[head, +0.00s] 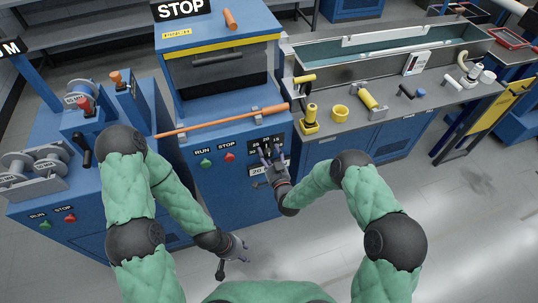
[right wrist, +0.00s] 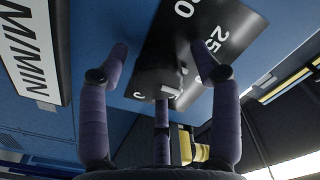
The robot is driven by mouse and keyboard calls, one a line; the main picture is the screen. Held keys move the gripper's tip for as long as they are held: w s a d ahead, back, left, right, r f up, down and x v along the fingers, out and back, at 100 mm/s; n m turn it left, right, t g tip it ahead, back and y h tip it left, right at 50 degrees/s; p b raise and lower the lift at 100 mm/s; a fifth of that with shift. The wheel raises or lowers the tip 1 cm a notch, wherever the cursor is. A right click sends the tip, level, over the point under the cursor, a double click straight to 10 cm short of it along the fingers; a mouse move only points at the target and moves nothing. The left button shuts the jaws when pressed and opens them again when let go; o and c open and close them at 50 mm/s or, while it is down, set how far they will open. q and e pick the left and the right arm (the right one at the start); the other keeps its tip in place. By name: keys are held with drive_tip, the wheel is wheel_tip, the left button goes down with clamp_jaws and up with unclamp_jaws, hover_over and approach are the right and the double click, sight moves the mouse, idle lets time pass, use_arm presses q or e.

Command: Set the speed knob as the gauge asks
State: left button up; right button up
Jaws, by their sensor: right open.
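The speed knob (right wrist: 165,78) is dark and sits on a black dial plate (right wrist: 222,38) with white numbers; 20 and 25 are readable in the right wrist view. In the head view the dial plate (head: 280,138) is on the front of the blue machine, partly hidden by my right gripper (head: 265,158). My right gripper also shows in the right wrist view (right wrist: 160,58), open, with its fingers around the knob; contact is unclear. My left gripper (head: 234,262) is open and empty above the floor.
Green RUN (head: 206,162) and red STOP (head: 230,157) buttons are left of the dial. An orange bar (head: 220,121) crosses the machine above it. A grey bench (head: 400,105) with yellow tools stands at right. The floor in front is clear.

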drive_tip(key=shift+w, duration=0.1)
drive_tip(key=c, duration=1.1)
drive_tip(key=shift+n, duration=0.3)
